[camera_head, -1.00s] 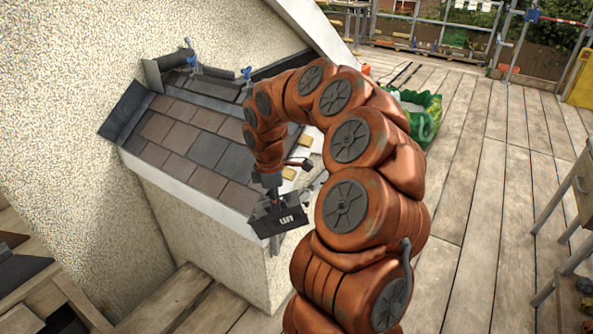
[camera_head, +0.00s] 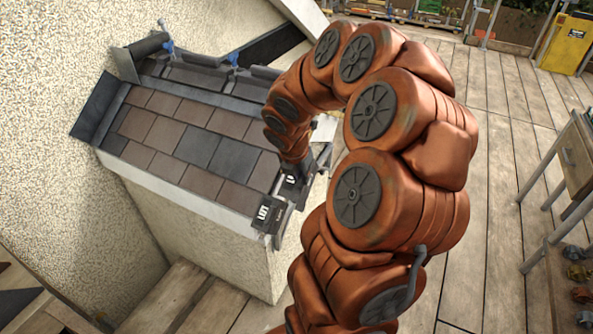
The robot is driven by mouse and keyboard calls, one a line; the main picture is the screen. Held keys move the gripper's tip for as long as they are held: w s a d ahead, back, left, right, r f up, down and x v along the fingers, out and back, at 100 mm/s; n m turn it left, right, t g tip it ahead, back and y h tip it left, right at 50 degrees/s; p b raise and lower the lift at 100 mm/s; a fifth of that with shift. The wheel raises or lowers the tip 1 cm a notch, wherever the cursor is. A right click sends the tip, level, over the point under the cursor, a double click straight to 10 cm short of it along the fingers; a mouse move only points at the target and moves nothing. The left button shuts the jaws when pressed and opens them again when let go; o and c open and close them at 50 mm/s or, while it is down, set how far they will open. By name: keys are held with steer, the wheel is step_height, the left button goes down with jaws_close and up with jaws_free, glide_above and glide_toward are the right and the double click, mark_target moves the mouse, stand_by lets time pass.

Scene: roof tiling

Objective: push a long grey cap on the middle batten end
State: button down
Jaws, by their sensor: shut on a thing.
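My gripper (camera_head: 296,176) is at the right edge of the small tiled roof (camera_head: 200,148), shut on a dark grey cap (camera_head: 291,186) with a white mark. Another dark grey piece with a white mark (camera_head: 270,214) sits at the roof's lower right corner, just below and left of the held cap. The batten ends along this edge are hidden behind my gripper and arm, so I cannot tell whether the held cap touches the middle one.
A rough-plastered wall (camera_head: 45,150) stands on the left. Dark ridge pieces with blue clips (camera_head: 168,47) line the roof's top. A wooden bench (camera_head: 572,160) stands at the right. The plank deck (camera_head: 490,200) between is mostly clear.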

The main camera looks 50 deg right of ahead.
steer(key=shift+w+d+f+b, duration=0.15)
steer(key=shift+d+f+b, duration=0.55)
steer(key=shift+f, duration=0.3)
steer(key=shift+w+d+f+b, duration=0.1)
steer(key=shift+d+f+b, duration=0.6)
steer(key=shift+f, duration=0.3)
steer(key=shift+b+x, duration=0.6)
steer(key=shift+x, duration=0.4)
steer(key=shift+w+d, duration=0.2)
steer(key=shift+d, duration=0.05)
steer(key=shift+w+a+r, duration=0.1)
steer(key=shift+w+a, duration=0.1)
steer(key=shift+w, duration=0.4)
steer(key=shift+w+a, duration=0.15)
steer(key=shift+w, duration=0.45)
steer(key=shift+w+a+r+p, duration=0.15)
steer(key=shift+w+p, duration=0.4)
steer(key=shift+p, duration=0.4)
steer(key=shift+w+a+p, duration=0.25)
steer(key=shift+w+p, duration=0.55)
steer(key=shift+w+a+p, duration=0.25)
steer(key=shift+w+p, duration=0.5)
steer(key=shift+w, duration=0.1)
steer(key=c, duration=1.1)
jaws_free()
